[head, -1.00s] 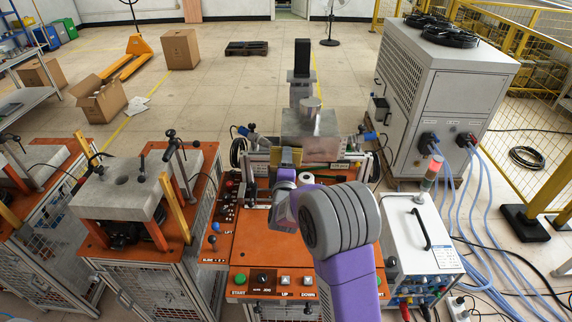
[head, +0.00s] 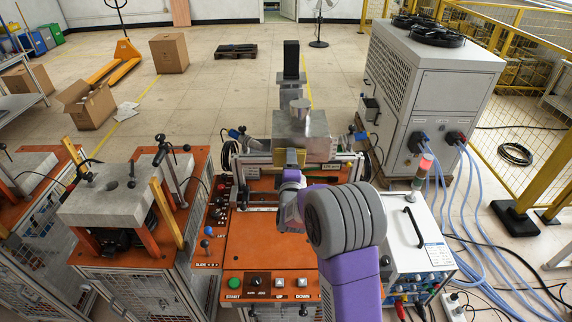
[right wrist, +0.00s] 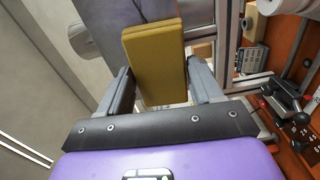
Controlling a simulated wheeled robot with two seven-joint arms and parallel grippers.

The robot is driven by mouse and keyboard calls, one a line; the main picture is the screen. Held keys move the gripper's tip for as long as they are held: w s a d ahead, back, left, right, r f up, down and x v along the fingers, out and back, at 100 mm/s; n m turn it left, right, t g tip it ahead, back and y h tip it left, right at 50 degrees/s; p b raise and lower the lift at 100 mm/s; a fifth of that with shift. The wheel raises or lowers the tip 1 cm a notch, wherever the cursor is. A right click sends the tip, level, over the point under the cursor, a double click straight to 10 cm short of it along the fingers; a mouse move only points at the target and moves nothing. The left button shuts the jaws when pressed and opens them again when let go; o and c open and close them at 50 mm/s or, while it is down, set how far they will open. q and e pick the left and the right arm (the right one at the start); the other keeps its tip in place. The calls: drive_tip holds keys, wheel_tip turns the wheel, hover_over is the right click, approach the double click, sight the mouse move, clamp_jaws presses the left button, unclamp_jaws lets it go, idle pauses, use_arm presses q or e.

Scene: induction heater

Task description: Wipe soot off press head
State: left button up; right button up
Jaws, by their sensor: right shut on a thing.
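The press head (head: 303,128) is a grey metal block at the foot of a dark upright column, near the middle of the head view. A yellow pad (right wrist: 156,62) is gripped between the two fingers of my right gripper (right wrist: 163,80). In the head view the pad (head: 291,158) overlaps the lower front left part of the press head; I cannot tell whether they touch. My right arm hides part of the machine below. Soot cannot be made out clearly on the block. My left gripper is not in view.
An orange machine table (head: 265,250) with knobs and buttons lies below the press head. A second press (head: 115,195) stands on the left. A grey chiller (head: 430,95) and a white power unit (head: 415,235) with blue hoses stand on the right.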

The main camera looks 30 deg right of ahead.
sight(277, 161)
drive_tip(key=shift+s+d+b, duration=0.15)
drive_tip(key=shift+s+d, duration=0.4)
drive_tip(key=shift+d, duration=0.45)
drive_tip(key=shift+s+d+b, duration=0.15)
drive_tip(key=shift+s+d, duration=0.4)
drive_tip(key=shift+d, duration=0.4)
drive_tip(key=shift+s+d+b, duration=0.15)
drive_tip(key=shift+s+d, duration=0.4)
drive_tip(key=shift+d, duration=0.45)
drive_tip(key=shift+s+d+b, duration=0.3)
drive_tip(key=shift+s+d, duration=0.25)
drive_tip(key=shift+d, duration=0.3)
drive_tip(key=shift+s+d+b, duration=0.25)
drive_tip(key=shift+s+d, duration=0.3)
drive_tip(key=shift+d, duration=0.3)
drive_tip(key=shift+w, duration=0.1)
drive_tip(key=shift+w+a+r+p, duration=0.15)
drive_tip(key=shift+w+a, duration=0.2)
drive_tip(key=shift+a, duration=0.2)
drive_tip(key=shift+w+a+f+p, duration=0.1)
drive_tip(key=shift+w+a, duration=0.2)
drive_tip(key=shift+a, duration=0.25)
drive_tip(key=shift+w+a+r+p, duration=0.15)
drive_tip(key=shift+w+a, duration=0.2)
drive_tip(key=shift+a, duration=0.2)
drive_tip(key=w+a+p, duration=0.1)
drive_tip(key=w+a, duration=0.2)
drive_tip(key=a, duration=0.3)
drive_tip(key=shift+w+f+p, duration=0.15)
drive_tip(key=shift+w+p, duration=0.2)
